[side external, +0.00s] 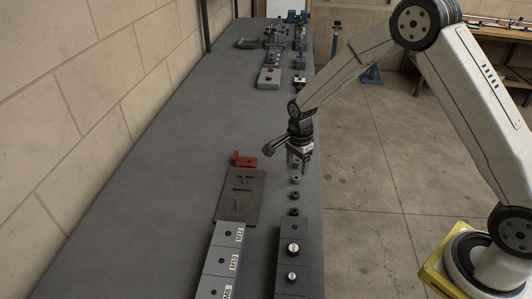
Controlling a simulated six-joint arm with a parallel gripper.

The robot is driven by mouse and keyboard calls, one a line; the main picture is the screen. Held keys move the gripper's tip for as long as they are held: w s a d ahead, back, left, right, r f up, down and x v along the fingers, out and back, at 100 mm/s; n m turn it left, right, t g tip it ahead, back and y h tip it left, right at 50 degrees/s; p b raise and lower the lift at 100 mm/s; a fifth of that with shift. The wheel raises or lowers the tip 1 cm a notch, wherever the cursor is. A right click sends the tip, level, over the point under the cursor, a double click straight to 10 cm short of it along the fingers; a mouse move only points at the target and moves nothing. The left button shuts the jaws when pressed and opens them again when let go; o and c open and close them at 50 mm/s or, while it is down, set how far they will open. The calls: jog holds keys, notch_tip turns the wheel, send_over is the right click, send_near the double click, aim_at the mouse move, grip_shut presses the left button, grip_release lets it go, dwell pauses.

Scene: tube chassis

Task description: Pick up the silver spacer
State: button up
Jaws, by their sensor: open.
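A small silver-grey ring (295,180), which looks like the silver spacer, lies on the grey bench top near its right edge. My gripper (301,165) is just above and behind it in the side external view, pointing down, with its jaws open. The picture is too small to show whether anything sits between the fingers. A greenish ring (294,195) and a dark reddish ring (293,211) lie in a row in front of the silver one.
A dark plate (226,205) with small metal pieces and a red bracket (243,160) lie to the left. Labelled grey blocks (220,262) and a block with knobs (288,230) stand in front. Fixtures crowd the far end. The bench's left middle is clear.

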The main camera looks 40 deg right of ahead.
aim_at(296, 175)
jog(key=shift+s+f, duration=0.1)
jog(key=shift+f, duration=2.3)
grip_shut()
